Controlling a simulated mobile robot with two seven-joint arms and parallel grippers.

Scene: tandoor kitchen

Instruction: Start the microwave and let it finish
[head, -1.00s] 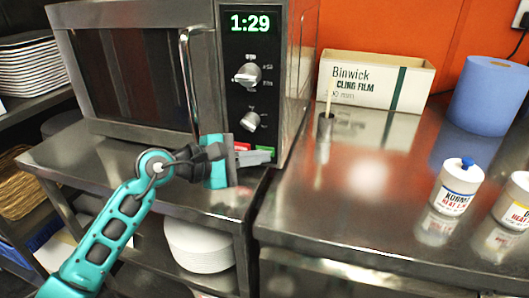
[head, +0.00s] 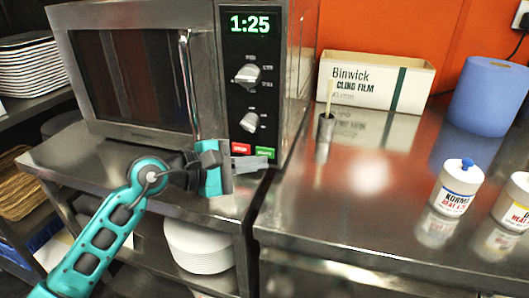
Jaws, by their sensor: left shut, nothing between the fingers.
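The microwave (head: 140,140) stands on the steel shelf at the upper left, its door shut. Its green display (head: 250,23) reads 1:25. Two knobs are below: an upper knob (head: 247,76) and a lower knob (head: 250,122). My right gripper is not in view.
A steel counter (head: 350,200) on the right holds a cling film box (head: 375,80), a small metal pot (head: 326,128), a blue roll (head: 488,97) and two white tubs (head: 457,188). Plates (head: 198,247) are stacked on the lower shelf. The counter's middle is clear.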

